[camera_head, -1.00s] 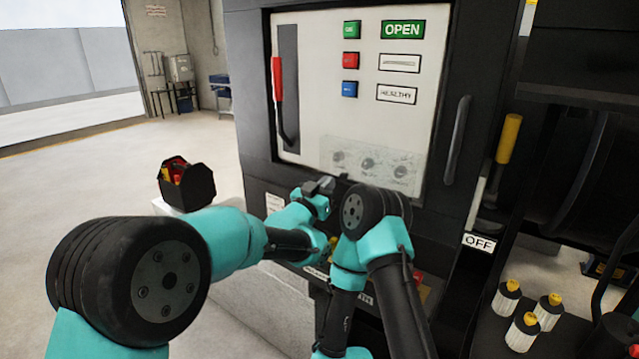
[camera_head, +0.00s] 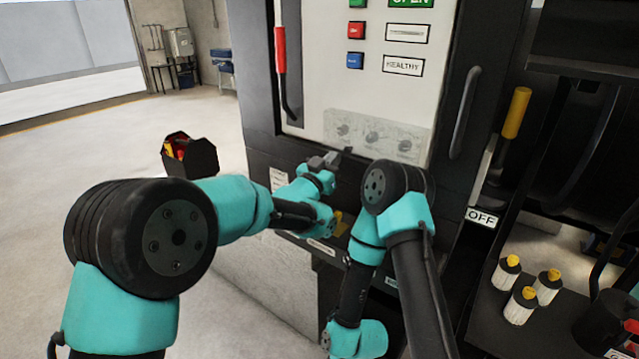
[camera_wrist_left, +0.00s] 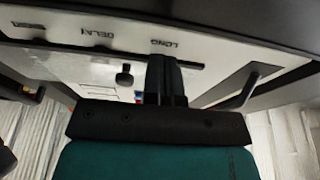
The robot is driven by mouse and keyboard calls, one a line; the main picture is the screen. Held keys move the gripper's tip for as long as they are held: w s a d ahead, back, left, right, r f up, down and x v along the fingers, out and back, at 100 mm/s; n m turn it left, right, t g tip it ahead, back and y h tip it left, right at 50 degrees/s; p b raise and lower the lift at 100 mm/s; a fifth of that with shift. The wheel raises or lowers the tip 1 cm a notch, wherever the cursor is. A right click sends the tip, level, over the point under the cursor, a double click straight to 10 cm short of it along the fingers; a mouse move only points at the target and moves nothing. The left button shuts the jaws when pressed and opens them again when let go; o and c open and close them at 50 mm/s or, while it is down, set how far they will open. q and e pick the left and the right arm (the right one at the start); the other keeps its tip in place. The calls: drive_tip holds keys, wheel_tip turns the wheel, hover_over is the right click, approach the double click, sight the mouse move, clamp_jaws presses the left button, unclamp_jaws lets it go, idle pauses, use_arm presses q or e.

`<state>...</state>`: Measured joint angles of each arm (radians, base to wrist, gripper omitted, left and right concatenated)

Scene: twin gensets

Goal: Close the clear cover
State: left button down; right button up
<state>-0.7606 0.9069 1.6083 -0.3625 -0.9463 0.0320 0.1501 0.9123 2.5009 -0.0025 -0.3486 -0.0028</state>
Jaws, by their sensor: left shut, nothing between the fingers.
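The clear cover (camera_head: 372,134) shows in the head view as a see-through, greyish panel over a row of knobs, low on the white control panel. I cannot tell whether it lies flat or stands slightly off the panel. My left gripper (camera_head: 334,158) is shut and empty, just below the cover's lower left part. In the left wrist view its fingers (camera_wrist_left: 165,75) reach up in front of the panel, beside a black knob (camera_wrist_left: 124,76). I cannot tell whether they touch the cover. My right arm's gripper is out of view.
A black handle (camera_head: 461,112) stands out on the cabinet right of the panel. A red-gripped lever (camera_head: 280,52) is at the panel's left. A black tool box (camera_head: 188,155) sits left of the cabinet. Several white bottles with yellow caps (camera_head: 521,305) stand at lower right.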

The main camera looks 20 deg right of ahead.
use_arm(q)
drive_tip(key=s+a+f, duration=0.5)
drive_tip(key=a+f, duration=0.2)
drive_tip(key=a, duration=0.2)
drive_tip(key=shift+s, duration=0.15)
drive_tip(key=shift+f, duration=0.1)
drive_tip(key=a+f+n+g+y, duration=0.2)
drive_tip(key=a+f+n+y, duration=0.75)
drive_tip(key=a+f, duration=1.9)
drive_tip(key=s+a+f+n+g+y, duration=0.2)
drive_tip(key=s+a+f+g, duration=0.2)
drive_tip(key=s+a+f, duration=0.3)
drive_tip(key=s+a+f+n+g+y, duration=0.2)
drive_tip(key=s+a+f, duration=0.5)
drive_tip(key=s, duration=0.9)
drive_tip(key=a+g+y, duration=0.1)
drive_tip(key=a+g, duration=0.1)
drive_tip(key=a, duration=0.1)
drive_tip(key=shift+a, duration=0.3)
